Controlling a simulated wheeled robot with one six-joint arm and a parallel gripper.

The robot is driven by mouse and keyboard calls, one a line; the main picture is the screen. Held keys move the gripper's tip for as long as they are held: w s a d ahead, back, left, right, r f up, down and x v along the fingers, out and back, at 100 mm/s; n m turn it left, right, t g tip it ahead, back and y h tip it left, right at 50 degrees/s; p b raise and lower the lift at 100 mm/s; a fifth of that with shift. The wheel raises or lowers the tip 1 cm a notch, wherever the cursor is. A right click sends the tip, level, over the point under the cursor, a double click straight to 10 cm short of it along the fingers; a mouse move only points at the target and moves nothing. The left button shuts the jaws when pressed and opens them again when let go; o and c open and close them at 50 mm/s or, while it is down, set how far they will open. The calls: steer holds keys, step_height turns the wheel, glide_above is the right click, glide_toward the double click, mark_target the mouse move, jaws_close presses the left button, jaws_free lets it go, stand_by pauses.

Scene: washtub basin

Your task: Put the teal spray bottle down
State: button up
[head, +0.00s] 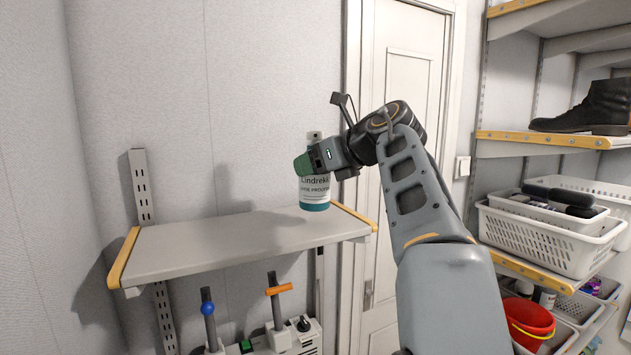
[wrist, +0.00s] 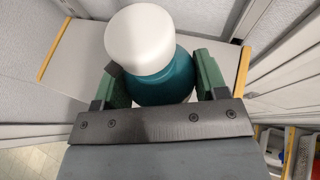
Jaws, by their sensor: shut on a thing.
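The teal spray bottle (head: 314,197) has a white label with dark print and stands upright at the right end of the wall shelf (head: 220,246). My gripper (head: 305,164) is shut on it, with the green fingers around its upper part. In the wrist view the bottle's white top (wrist: 140,38) and teal body (wrist: 160,86) sit between the green fingers of my gripper (wrist: 163,76). The bottle's base is over the shelf in the head view. I cannot tell whether it touches the shelf surface.
The rest of the shelf top is bare, with yellow end edges. Below it are upright handles with blue (head: 207,308) and orange (head: 279,289) parts. Shelving on the right holds a black boot (head: 590,108), a white basket (head: 545,237) and a red bucket (head: 530,318).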

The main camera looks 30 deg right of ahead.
mark_target(315, 180)
steer(key=shift+w+f, duration=0.15)
steer(key=shift+f, duration=0.35)
steer(key=shift+w+f, duration=0.15)
steer(key=shift+f, duration=1.1)
steer(key=shift+s+f, duration=0.1)
steer(key=shift+f, duration=0.15)
steer(key=o, duration=1.1)
steer(key=shift+r, duration=0.25)
steer(key=b+v, duration=0.1)
steer(key=v, duration=1.1)
